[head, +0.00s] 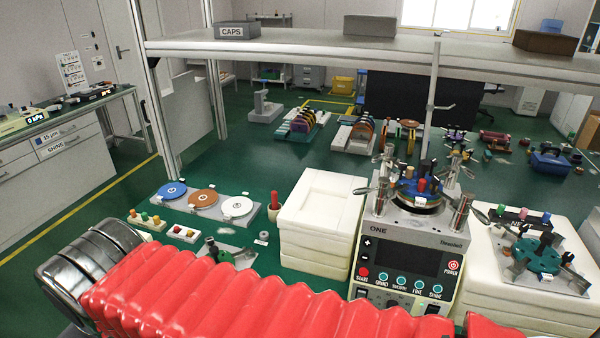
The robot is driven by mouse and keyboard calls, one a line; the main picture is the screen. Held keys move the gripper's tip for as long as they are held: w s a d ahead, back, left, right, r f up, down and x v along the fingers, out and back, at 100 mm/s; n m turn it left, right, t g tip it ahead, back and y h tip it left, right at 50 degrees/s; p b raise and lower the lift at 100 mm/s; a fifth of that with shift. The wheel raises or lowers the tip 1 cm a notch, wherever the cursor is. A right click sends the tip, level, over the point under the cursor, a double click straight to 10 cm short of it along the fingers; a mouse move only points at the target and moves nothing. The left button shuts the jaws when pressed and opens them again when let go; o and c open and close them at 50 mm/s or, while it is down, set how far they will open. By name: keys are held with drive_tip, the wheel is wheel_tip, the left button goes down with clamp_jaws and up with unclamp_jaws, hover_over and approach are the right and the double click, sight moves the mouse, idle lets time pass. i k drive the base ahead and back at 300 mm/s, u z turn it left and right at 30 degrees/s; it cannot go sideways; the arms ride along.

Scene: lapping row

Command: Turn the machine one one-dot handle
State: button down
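Machine one (402,235), a cream and grey box marked ONE with a dark screen and several buttons, stands right of centre in the head view. A round blue-and-brass fixture with red and dark pegs sits on its top. Metal posts with lever handles stand around the fixture: a left handle (364,190), a right handle (467,173) and a front right handle (480,214). The dots on the handles are too small to read, so I cannot tell which is the one-dot handle. My gripper is not in view. My red bellows-covered arm crosses the foreground and hides the machine's bottom edge.
White foam blocks (318,215) stand left of the machine. A second white stack (510,292) on its right carries a teal fixture (537,255). An overhead shelf (330,48) and a thin upright post (432,100) are behind the machine.

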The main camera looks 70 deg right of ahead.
sight(384, 191)
drive_tip(key=z, duration=0.35)
drive_tip(key=k, duration=0.85)
drive_tip(key=z, duration=0.55)
drive_tip(key=k, duration=0.5)
drive_tip(key=z, duration=0.05)
drive_tip(key=i, duration=0.9)
drive_tip(key=z, duration=0.2)
